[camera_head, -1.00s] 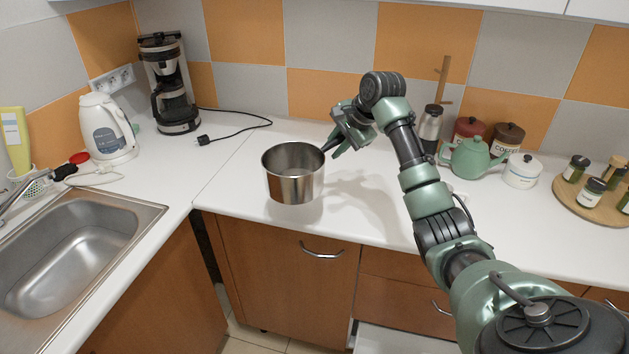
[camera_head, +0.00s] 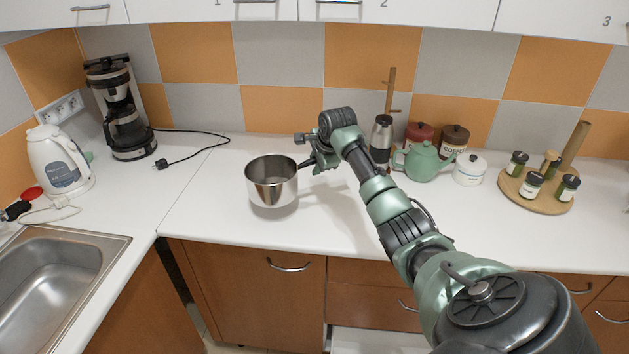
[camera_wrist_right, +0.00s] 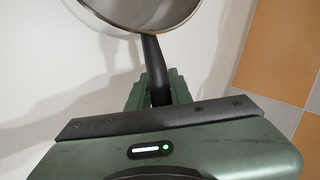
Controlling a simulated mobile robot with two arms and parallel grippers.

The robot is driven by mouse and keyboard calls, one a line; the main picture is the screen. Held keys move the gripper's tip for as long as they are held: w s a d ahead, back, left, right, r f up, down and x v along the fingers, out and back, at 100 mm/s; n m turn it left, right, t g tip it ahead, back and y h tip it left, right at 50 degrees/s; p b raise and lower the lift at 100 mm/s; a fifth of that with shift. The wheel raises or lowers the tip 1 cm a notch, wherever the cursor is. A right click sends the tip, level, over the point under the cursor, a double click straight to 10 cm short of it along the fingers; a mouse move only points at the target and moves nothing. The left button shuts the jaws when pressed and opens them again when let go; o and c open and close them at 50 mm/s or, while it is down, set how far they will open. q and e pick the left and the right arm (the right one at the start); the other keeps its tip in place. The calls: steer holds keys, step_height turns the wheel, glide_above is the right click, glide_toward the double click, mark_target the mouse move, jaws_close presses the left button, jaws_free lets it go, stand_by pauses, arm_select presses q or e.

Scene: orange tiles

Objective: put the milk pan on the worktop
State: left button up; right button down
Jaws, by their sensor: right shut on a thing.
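The milk pan (camera_head: 272,186) is a shiny steel pot with a dark handle, upright over the white worktop (camera_head: 230,220) left of my right arm. My right gripper (camera_head: 308,164) is shut on the pan's handle. In the right wrist view the dark handle (camera_wrist_right: 151,62) runs between the fingers (camera_wrist_right: 158,92), and the pan's rim (camera_wrist_right: 140,28) shows at the top. A shadow lies on the worktop beside the pan; I cannot tell whether its base touches the surface. My left gripper is not in view.
A coffee maker (camera_head: 122,110) and white kettle (camera_head: 58,160) stand at the left, by the sink (camera_head: 60,280). A flask (camera_head: 381,140), green teapot (camera_head: 424,162), canisters and a round board of jars (camera_head: 540,196) stand at the right. The worktop around the pan is clear.

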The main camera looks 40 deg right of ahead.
step_height(320, 180, down, 7)
steer(key=shift+w+r+p, duration=0.1)
steer(key=shift+r+p, duration=0.05)
steer(key=shift+p, duration=0.3)
steer(key=c, duration=1.3)
jaws_free()
steer(key=b+v, duration=0.1)
steer(key=v, duration=1.1)
